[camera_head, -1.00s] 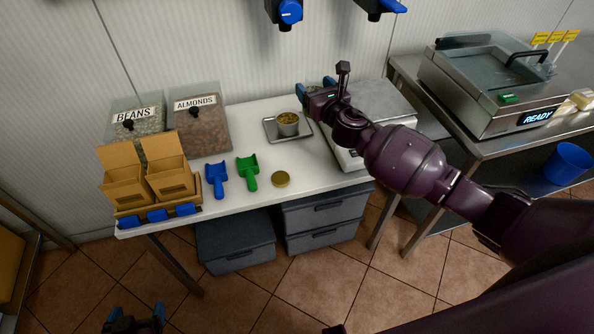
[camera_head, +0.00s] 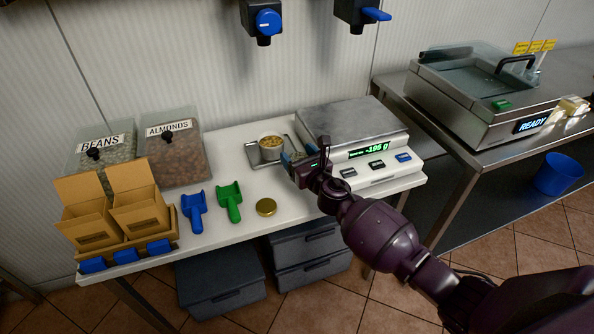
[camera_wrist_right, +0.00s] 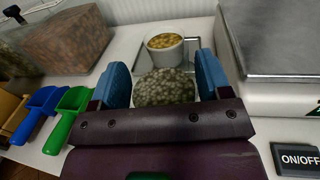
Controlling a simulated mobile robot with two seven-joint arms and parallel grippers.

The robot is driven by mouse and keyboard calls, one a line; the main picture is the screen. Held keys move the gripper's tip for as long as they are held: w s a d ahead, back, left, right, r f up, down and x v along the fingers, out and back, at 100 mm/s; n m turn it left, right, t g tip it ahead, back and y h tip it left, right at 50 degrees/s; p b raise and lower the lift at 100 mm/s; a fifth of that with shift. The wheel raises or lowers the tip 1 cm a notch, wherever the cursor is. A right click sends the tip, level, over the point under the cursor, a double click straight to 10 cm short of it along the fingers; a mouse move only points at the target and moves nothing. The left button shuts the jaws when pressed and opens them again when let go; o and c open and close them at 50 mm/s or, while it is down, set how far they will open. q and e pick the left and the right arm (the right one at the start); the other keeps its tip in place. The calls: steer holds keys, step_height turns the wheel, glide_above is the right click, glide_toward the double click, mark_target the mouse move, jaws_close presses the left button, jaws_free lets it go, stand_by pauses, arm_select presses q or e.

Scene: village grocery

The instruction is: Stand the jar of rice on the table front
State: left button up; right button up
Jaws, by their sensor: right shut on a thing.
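In the head view the gripper mostly hides the jar. I cannot tell whether the jar's base touches the table. The white table (camera_head: 240,238) has a clear strip along its front edge. A round gold lid (camera_head: 266,207) lies there, left of the gripper. My left gripper is not in view.
A cup of yellowish pieces (camera_head: 271,147) stands on a metal tray (camera_head: 255,161) behind the gripper. The scale (camera_head: 352,125) is close on the right. Green (camera_head: 230,203) and blue (camera_head: 194,211) scoops, cardboard boxes (camera_head: 139,218) and bins of beans (camera_head: 104,160) and almonds (camera_head: 172,151) are left.

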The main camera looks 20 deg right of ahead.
steer(key=shift+f, duration=0.1)
step_height(320, 180, down, 4)
steer(key=shift+f+b, duration=0.1)
steer(key=shift+b, duration=1.15)
steer(key=shift+f, duration=0.15)
steer(key=shift+r, duration=0.3)
steer(key=shift+f, duration=0.25)
steer(key=o, duration=1.1)
steer(key=shift+r, duration=0.3)
steer(key=s, duration=0.4)
steer(key=s+d, duration=0.1)
steer(key=s, duration=0.3)
steer(key=s+d, duration=0.1)
steer(key=s, duration=0.2)
steer(key=shift+s+d+f+p, duration=0.1)
steer(key=shift+s+d+p, duration=0.05)
steer(key=shift+s+p, duration=0.25)
